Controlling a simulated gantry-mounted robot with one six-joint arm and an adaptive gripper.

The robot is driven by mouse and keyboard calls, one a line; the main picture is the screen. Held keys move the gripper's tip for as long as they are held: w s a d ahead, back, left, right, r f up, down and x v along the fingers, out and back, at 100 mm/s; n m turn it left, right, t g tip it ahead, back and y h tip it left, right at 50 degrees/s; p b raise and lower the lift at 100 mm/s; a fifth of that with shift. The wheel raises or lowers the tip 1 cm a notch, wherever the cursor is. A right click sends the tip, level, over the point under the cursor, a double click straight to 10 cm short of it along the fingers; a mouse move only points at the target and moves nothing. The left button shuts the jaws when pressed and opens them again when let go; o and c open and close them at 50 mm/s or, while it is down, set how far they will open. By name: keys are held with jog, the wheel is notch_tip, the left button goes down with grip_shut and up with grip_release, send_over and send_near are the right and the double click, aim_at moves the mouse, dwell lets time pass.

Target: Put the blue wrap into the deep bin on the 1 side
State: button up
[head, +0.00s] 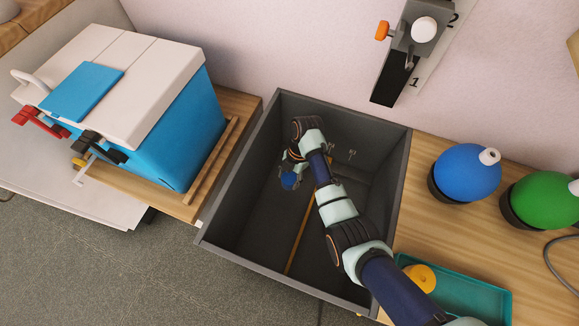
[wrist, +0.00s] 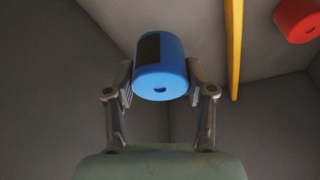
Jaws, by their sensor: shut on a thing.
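The blue wrap (wrist: 161,72) is a short blue cylinder with a dark patch on its side. It sits between the two fingers of my gripper (wrist: 160,85), which is shut on it. In the head view the blue wrap (head: 289,180) shows below my gripper (head: 291,168), inside the dark grey deep bin (head: 222,238). A yellow strip (head: 299,238) runs along the bin floor and the wrap is to its left. Small pale marks (head: 342,152) on the bin's far wall are too small to read. I cannot tell whether the wrap touches the floor.
A red cylinder (wrist: 298,17) lies beyond the yellow strip in the wrist view. A blue-and-white cooler (head: 180,140) stands left of the bin. A blue ball (head: 467,172), a green ball (head: 545,203) and a teal tray (head: 470,293) are at right. A lever fixture (head: 412,45) marked 1 and 2 is behind.

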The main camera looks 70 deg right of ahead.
notch_tip(320, 180, down, 9)
jog(key=b, duration=0.3)
jog(key=shift+r, duration=0.35)
jog(key=o, duration=1.1)
jog(key=shift+o, duration=0.2)
jog(key=p+v, duration=0.4)
jog(key=v, duration=0.8)
